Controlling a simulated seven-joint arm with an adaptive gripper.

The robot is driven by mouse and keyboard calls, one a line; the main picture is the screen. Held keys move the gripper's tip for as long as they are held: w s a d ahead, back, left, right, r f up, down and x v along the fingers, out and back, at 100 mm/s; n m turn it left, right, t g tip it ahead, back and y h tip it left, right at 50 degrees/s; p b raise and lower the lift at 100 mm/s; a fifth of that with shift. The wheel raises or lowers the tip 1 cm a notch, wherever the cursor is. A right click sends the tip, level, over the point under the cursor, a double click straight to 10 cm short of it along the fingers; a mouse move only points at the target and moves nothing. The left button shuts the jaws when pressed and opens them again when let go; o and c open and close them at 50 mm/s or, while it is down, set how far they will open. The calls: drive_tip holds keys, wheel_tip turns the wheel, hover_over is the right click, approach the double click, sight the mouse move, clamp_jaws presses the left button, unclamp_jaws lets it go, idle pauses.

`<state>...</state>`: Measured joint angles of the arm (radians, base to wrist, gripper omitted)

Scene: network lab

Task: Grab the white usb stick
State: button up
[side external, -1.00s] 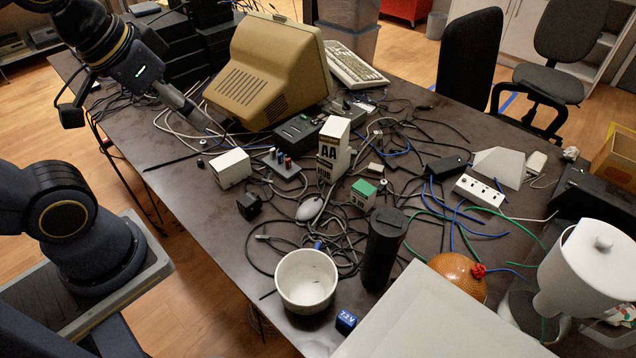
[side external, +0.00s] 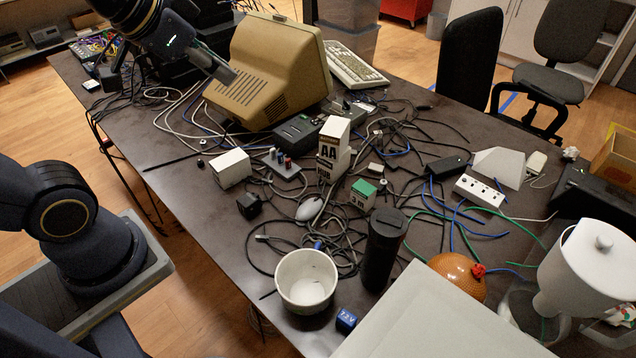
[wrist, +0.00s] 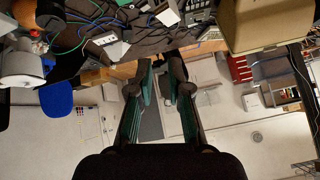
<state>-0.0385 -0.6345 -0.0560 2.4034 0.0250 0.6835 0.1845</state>
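A small white piece (side external: 376,168) lies among the cables right of the AA box; it may be the white usb stick, but it is too small to tell. My gripper (side external: 226,76) is high at the upper left in the side view, in front of the beige monitor and well away from that piece. In the wrist view my gripper's two fingers (wrist: 161,65) stand apart with nothing between them. I cannot make out the usb stick for sure in the wrist view.
The beige monitor (side external: 268,72) stands close to my gripper. Tangled cables, a white AA box (side external: 333,150), a white bowl (side external: 306,282), a dark cylinder (side external: 383,248) and a white power strip (side external: 479,191) crowd the table. The table's left front area (side external: 175,185) is fairly clear.

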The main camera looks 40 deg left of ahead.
drive_tip(key=w+a+f+m, duration=0.1)
drive_tip(key=w+a, duration=0.1)
drive_tip(key=w, duration=0.6)
drive_tip(key=n+g, duration=0.2)
hover_over(272, 149)
drive_tip(key=s+d, duration=0.4)
wheel_tip(272, 149, down, 18)
drive_tip(key=s+a+f+n+g, duration=0.1)
drive_tip(key=s+a+f, duration=0.25)
drive_tip(key=f, duration=0.35)
drive_tip(key=x, duration=1.1)
drive_tip(key=shift+w+a, duration=0.2)
drive_tip(key=x, duration=0.5)
drive_tip(key=shift+w+d, duration=0.15)
drive_tip(key=shift+w, duration=0.25)
clamp_jaws()
